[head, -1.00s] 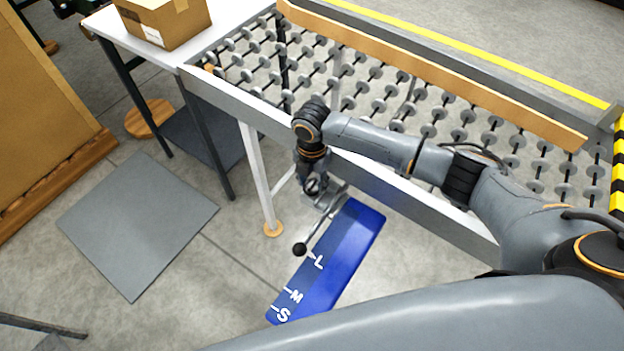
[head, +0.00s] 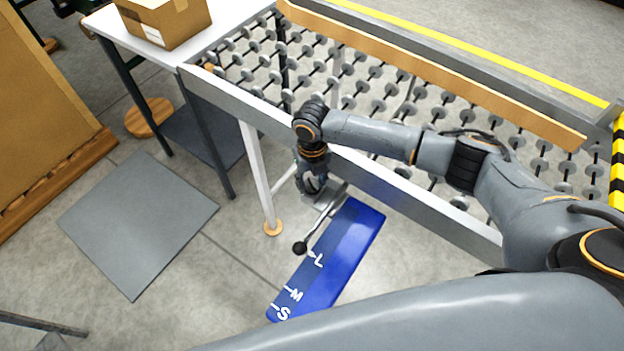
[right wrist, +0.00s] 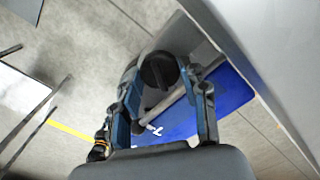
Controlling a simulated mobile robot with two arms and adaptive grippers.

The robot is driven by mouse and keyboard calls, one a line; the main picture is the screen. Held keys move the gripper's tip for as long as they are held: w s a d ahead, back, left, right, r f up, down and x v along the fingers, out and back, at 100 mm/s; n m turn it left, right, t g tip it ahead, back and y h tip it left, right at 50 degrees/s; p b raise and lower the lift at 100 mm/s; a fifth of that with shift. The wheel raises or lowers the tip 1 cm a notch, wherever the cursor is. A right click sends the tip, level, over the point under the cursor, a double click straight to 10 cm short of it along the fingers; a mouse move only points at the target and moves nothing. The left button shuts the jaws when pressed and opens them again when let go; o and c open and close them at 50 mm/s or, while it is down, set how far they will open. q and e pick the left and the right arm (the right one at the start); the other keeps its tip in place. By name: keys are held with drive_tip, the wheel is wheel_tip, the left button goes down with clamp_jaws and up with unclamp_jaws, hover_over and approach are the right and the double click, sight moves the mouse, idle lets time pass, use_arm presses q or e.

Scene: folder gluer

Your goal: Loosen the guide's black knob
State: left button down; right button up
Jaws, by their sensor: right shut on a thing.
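The guide's black knob (right wrist: 158,70) is round, with a raised bar across its top, and sits between the fingers of my right gripper (right wrist: 163,78) in the right wrist view. That gripper is shut on it. In the head view my right gripper (head: 312,184) points down at the guide, and its fingers hide the knob. The guide's grey rod (head: 322,222) runs down from there to a black ball end (head: 300,248) beside the L mark. The blue plate (head: 345,240) with marks L, M and S lies under and beside it. My left gripper is not in view.
The conveyor's side rail (head: 400,190) runs close beside my right gripper, with skate wheels behind it. A white leg (head: 257,175) stands just left of the guide. A cardboard box (head: 165,22) sits on the white table. Floor left of the plate is open.

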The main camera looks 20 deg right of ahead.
sight(312, 182)
drive_tip(key=shift+n, duration=1.9)
drive_tip(key=o, duration=1.2)
drive_tip(key=shift+c, duration=0.2)
wheel_tip(312, 182, up, 12)
